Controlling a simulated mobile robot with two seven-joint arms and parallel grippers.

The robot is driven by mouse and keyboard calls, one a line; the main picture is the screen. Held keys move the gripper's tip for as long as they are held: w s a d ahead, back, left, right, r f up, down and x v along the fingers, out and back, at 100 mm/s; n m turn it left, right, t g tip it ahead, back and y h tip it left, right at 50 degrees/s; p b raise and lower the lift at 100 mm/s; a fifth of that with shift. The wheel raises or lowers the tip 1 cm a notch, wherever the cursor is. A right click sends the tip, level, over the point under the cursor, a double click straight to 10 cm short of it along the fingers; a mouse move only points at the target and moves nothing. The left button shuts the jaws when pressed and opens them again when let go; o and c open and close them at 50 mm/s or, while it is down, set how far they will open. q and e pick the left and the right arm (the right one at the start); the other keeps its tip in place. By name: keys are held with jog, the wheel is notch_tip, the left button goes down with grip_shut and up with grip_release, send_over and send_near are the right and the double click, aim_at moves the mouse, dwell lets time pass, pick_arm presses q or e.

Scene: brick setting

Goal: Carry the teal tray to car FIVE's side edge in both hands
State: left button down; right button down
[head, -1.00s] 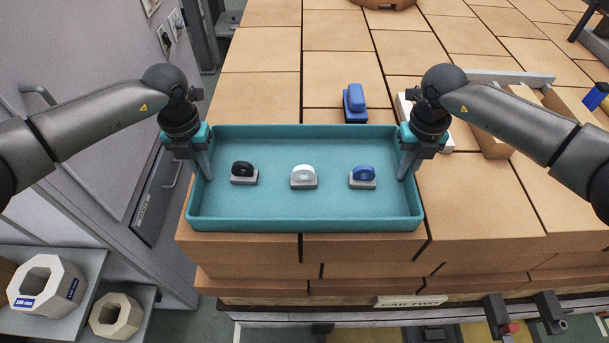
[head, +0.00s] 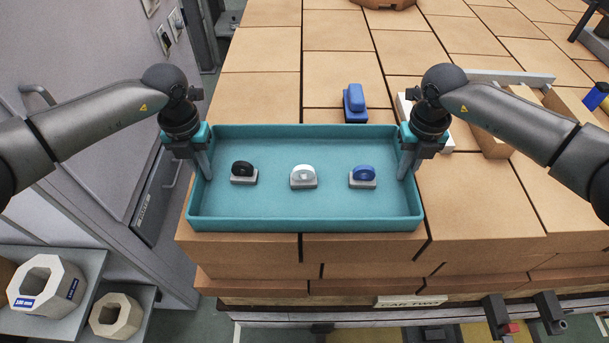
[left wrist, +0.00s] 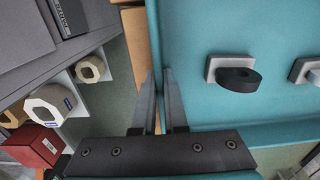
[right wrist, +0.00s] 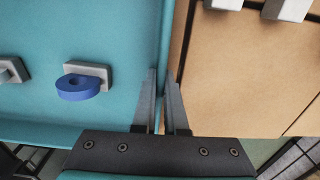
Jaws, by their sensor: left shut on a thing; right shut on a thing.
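The teal tray (head: 305,218) is level over the near edge of the brick-laden car in the head view; I cannot tell whether it touches the bricks. In it stand a black-topped piece (head: 243,172), a white-topped piece (head: 303,177) and a blue-topped piece (head: 362,177), each on a pale base. My left gripper (head: 205,172) is shut on the tray's left wall, and my right gripper (head: 405,170) is shut on its right wall. The wrist views show the fingers on either side of each wall. The label below the bricks (head: 411,301) reads CAR TWO.
A blue block-like object (head: 355,103) lies on the bricks behind the tray. A cardboard-coloured open box (head: 495,142) is at right. A grey cabinet (head: 95,110) stands close on the left, with octagonal rings (head: 47,284) on low shelves. Dark brackets (head: 550,313) stick up at the front right.

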pick_arm(q)
jog(key=shift+r, duration=0.2)
pick_arm(e)
jog(key=shift+r, duration=0.2)
